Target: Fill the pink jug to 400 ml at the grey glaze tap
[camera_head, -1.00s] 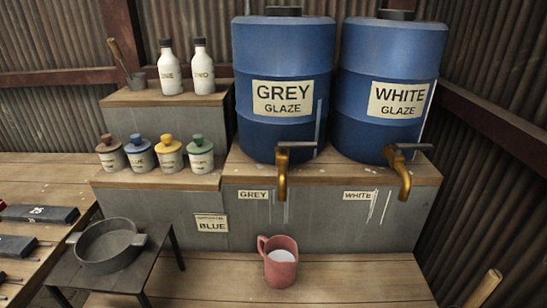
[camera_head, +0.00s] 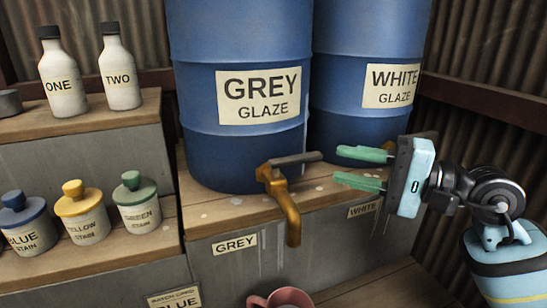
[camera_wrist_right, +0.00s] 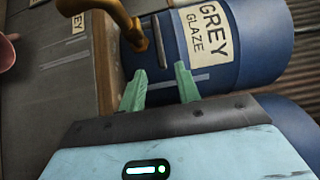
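The brass grey glaze tap (camera_head: 290,205) sticks out below the blue GREY GLAZE drum (camera_head: 235,150). Its dark lever (camera_head: 297,159) points right, and no stream shows under the spout. The pink jug (camera_head: 285,299) stands below the spout; only its top shows, cut by the lower edge, so its level is hidden. My right gripper (camera_head: 337,164) is open and empty, its green fingertips a little right of the lever's end. In the right wrist view the fingers (camera_wrist_right: 159,69) are apart, with the lever (camera_wrist_right: 160,40) just beyond the gap between them. My left gripper is not in view.
The WHITE GLAZE drum (camera_head: 366,110) stands behind my right gripper. Lidded stain pots (camera_head: 82,214) and two white bottles (camera_head: 121,78) stand on steps at left. The bench (camera_head: 375,288) is bare at lower right.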

